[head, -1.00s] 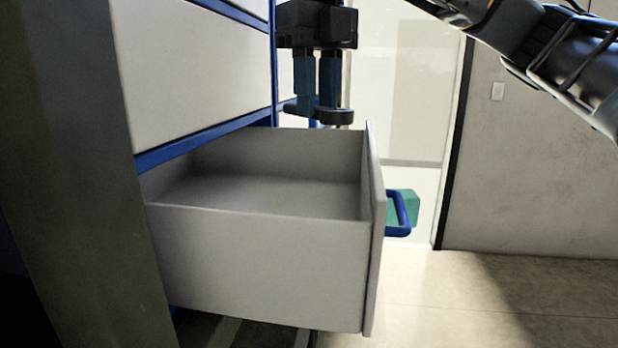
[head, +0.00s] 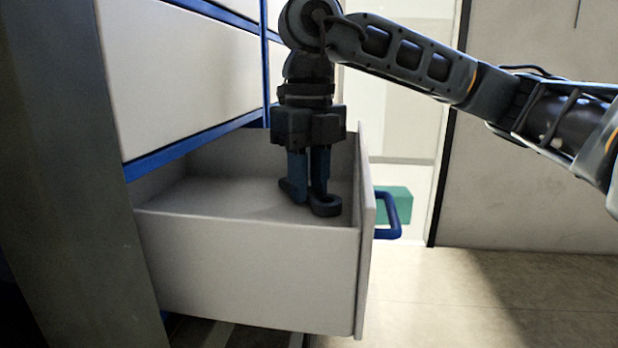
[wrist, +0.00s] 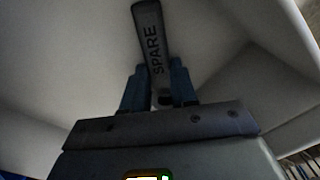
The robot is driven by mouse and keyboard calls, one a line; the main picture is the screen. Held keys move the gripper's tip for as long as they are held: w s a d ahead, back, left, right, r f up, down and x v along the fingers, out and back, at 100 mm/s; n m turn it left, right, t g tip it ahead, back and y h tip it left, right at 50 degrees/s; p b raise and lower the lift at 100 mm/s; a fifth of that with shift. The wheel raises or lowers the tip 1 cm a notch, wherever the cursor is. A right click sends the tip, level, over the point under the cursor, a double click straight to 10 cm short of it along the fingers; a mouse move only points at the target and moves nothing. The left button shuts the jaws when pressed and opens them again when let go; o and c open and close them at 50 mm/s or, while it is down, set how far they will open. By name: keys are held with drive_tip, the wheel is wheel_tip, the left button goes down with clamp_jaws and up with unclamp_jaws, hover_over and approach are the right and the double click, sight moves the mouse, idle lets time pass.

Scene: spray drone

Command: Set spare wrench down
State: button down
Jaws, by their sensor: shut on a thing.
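The spare wrench (head: 325,206) is dark, with a ring-shaped end showing in the head view. In the wrist view the wrench (wrist: 150,45) bears the word SPARE along its handle. My gripper (head: 309,185) points down and is shut on the wrench, with its blue fingers on either side of it. Gripper and wrench are inside the open drawer (head: 245,265), near its front panel. I cannot tell whether the wrench touches the drawer floor. The gripper's fingers (wrist: 160,90) also show in the wrist view.
The drawer is pulled out from a white and blue cabinet (head: 185,70). A blue handle (head: 391,215) is on its front panel, with a green box (head: 398,200) beyond it. The left part of the drawer floor is bare. A grey wall (head: 530,150) stands at the right.

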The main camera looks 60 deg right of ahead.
sight(309, 190)
drive_tip(key=shift+f+b, duration=0.2)
drive_tip(key=shift+b, duration=0.1)
drive_tip(key=c, duration=0.9)
unclamp_jaws()
drive_tip(key=shift+r, duration=0.2)
drive_tip(key=shift+r+p, duration=0.2)
drive_tip(key=shift+p, duration=0.2)
wheel_tip(309, 190, up, 12)
drive_tip(key=shift+f+b, duration=0.15)
drive_tip(key=shift+b, duration=0.35)
